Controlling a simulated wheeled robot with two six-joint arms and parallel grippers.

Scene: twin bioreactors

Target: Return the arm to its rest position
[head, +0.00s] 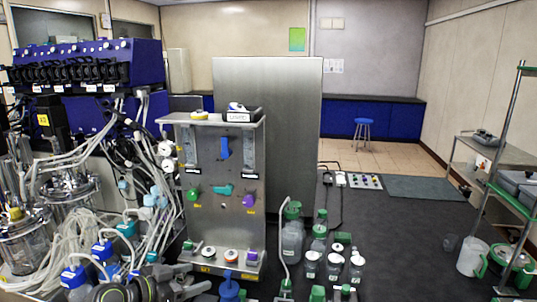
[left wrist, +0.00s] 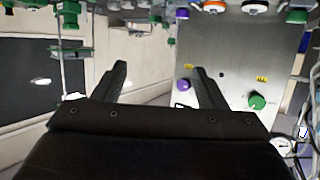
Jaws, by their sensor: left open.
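My left arm's dark gripper (head: 178,287) shows at the bottom of the head view, low in front of the steel control panel (head: 222,160). The fingers look apart from the panel. My right gripper is in neither view.
Glass vessels (head: 70,187) with many loose tubes crowd the left, under a blue pump unit (head: 85,75). Bottles with green caps (head: 292,235) stand on the dark surface right of the panel. A shelf rack (head: 497,150) is at the far right.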

